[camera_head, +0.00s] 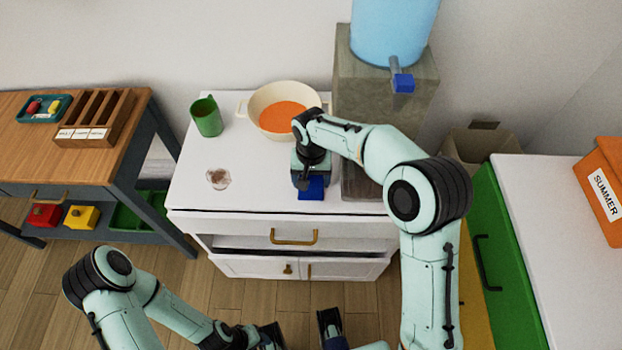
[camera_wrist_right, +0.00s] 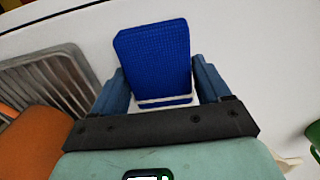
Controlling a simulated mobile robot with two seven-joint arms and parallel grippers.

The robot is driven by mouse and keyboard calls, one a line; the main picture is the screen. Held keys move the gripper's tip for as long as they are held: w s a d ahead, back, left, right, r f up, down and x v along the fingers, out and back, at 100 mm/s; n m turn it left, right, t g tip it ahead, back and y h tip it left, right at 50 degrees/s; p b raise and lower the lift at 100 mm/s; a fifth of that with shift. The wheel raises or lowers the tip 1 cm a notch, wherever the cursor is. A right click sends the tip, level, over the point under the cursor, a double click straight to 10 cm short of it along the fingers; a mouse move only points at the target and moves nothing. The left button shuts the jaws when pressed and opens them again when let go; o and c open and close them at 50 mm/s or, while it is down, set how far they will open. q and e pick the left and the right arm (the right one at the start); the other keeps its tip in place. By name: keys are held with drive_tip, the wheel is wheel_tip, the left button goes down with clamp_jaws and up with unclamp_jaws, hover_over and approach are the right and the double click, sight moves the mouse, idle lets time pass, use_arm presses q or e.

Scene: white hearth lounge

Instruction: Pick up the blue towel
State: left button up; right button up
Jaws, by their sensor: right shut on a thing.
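The blue towel (camera_head: 313,189) is at the front of the white cabinet top, just below my right gripper (camera_head: 308,181). In the right wrist view the towel (camera_wrist_right: 155,58) is a folded, textured blue piece with white bands near its lower end. My right gripper (camera_wrist_right: 162,88) has a finger on each side of the towel and is shut on it. Whether the towel still touches the cabinet top is hard to tell. My left gripper (camera_head: 300,333) is low at the bottom edge, away from the cabinet, with its fingers apart and nothing seen between them.
On the cabinet top (camera_head: 252,195) stand a green mug (camera_head: 206,117), a cream pot (camera_head: 262,99) with orange contents and a small glass (camera_head: 218,179). A grey rack (camera_wrist_right: 42,85) lies beside the towel. A water dispenser (camera_head: 385,35) stands behind on a stone block.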

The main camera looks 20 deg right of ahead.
sight(311, 178)
wheel_tip(311, 178, up, 20)
drive_tip(key=p, duration=0.3)
drive_tip(key=shift+o, duration=0.6)
drive_tip(key=shift+f, duration=0.1)
